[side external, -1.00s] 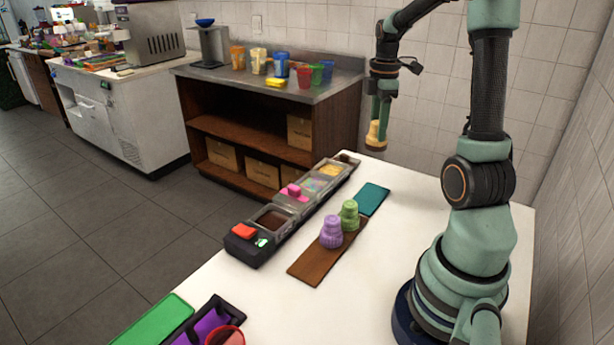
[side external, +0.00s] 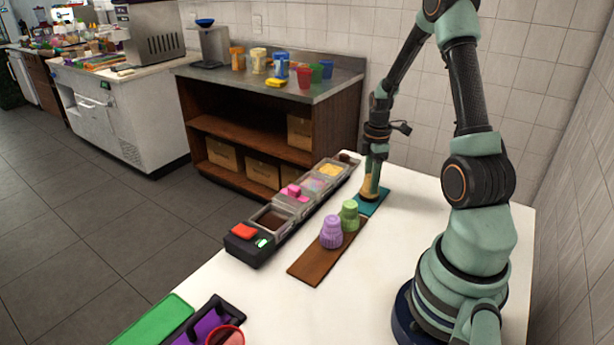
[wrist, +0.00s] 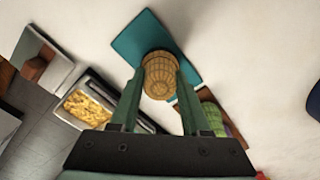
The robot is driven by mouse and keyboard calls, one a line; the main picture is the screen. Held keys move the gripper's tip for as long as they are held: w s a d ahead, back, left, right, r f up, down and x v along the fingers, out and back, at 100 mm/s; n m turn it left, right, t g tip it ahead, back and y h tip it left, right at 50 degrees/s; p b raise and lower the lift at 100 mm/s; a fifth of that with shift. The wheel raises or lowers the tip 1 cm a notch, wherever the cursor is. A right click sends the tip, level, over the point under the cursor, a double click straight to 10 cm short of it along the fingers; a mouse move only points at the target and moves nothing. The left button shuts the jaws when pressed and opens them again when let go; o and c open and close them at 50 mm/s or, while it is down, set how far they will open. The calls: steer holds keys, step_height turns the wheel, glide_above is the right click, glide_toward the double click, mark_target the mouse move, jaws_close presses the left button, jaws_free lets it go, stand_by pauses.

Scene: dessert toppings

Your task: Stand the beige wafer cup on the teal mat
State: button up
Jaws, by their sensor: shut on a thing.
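The beige wafer cup (side external: 369,191) is between the fingers of my gripper (side external: 372,180), low at the teal mat (side external: 371,207). In the wrist view the beige wafer cup (wrist: 160,72) shows ribbed sides, with a finger of my gripper (wrist: 160,85) on each side. It appears over the near edge part of the teal mat (wrist: 143,35). My gripper is shut on the cup. The cup looks about upright in the side view; whether its base touches the mat is hard to tell.
A brown board (side external: 317,260) holds a purple cup (side external: 331,232) and a green cup (side external: 349,214) close to the mat. A row of topping bins (side external: 270,220) runs along the table's left edge. The white table (side external: 430,225) is clear to the right of the mat.

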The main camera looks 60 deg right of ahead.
steer(key=shift+f, duration=0.1)
steer(key=o, duration=1)
step_height(320, 180, up, 12)
steer(key=a+r+m+t, duration=0.2)
steer(key=a+r+m, duration=0.2)
steer(key=a, duration=1)
steer(key=w+a+r+m+t, duration=0.1)
steer(key=a+r+m+t, duration=0.2)
steer(key=a, duration=1.1)
step_height(320, 180, up, 2)
steer(key=shift+w+r+m+t, duration=0.2)
steer(key=shift+m+t, duration=0.1)
steer(key=shift+m, duration=0.7)
